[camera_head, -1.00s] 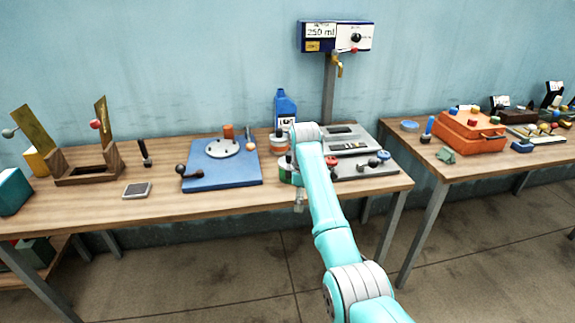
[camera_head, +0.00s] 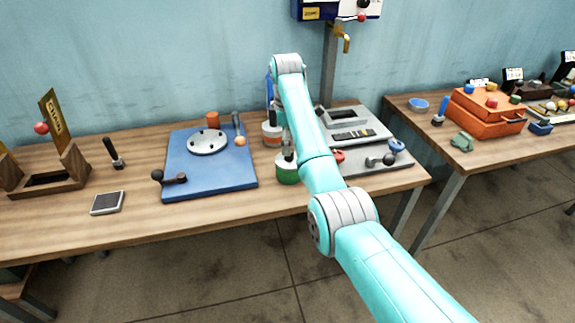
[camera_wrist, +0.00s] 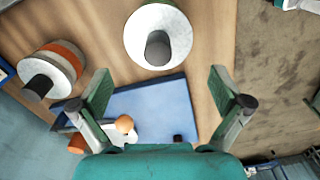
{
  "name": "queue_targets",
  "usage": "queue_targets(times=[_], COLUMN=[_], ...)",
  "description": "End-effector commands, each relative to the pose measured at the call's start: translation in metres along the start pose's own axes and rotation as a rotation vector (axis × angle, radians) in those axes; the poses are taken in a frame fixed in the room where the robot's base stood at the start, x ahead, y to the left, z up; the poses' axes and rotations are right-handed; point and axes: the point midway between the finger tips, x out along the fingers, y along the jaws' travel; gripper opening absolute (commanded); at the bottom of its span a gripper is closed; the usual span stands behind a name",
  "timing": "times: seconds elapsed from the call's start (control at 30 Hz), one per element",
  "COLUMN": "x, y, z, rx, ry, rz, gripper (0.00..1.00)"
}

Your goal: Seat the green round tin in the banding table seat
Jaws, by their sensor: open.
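The green round tin (camera_head: 287,172) stands on the wooden table just right of the blue board, partly hidden by my arm. In the wrist view a tin with a white top and dark knob (camera_wrist: 178,46), which looks like this one, is ahead of my fingertips. My gripper (camera_wrist: 162,75) is open, with nothing between its fingers. The banding table (camera_head: 215,177) is a blue board with a round grey plate (camera_head: 207,141), which looks empty. In the wrist view the blue board (camera_wrist: 160,108) shows beyond my fingers.
An orange-banded tin (camera_head: 271,134) stands behind the green one and shows at left in the wrist view (camera_wrist: 66,62). A lever with an orange ball (camera_head: 240,140) and a dark-knobbed handle (camera_head: 172,179) are on the board. A grey scale (camera_head: 352,130) is at right.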

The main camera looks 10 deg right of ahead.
Motion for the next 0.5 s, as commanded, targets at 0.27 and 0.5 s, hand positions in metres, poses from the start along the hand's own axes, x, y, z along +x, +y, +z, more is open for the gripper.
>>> queue_targets(times=[0.27,0.5], x=[0.04,0.056], y=[-0.001,0.0], z=[0.001,0.004], rx=[0.0,0.001], ry=[-0.001,-0.001], rz=[-0.002,-0.002], gripper=[1.0,1.0])
